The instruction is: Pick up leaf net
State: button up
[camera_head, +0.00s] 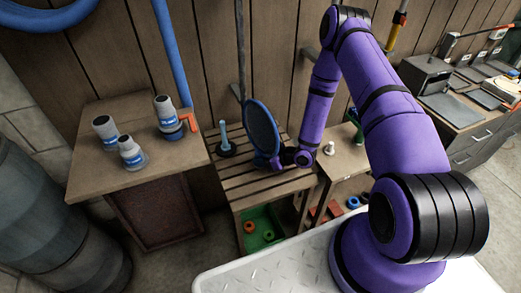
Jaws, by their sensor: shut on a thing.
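The leaf net (262,127) has a blue rim and a dark mesh. It stands nearly upright over a slatted wooden bench (236,192) in the middle of the head view. My gripper (281,159) is at the net's lower right end and is shut on it. The fingertips are small and partly hidden. I cannot tell whether the net's lower edge touches the slats.
A blue upright tool (224,139) on a dark round base stands left on the bench. A small white object (329,148) sits on the right table. A green bin (262,229) is below the bench.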

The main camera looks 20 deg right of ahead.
aim_at(260, 143)
jog(key=shift+r, duration=4.9)
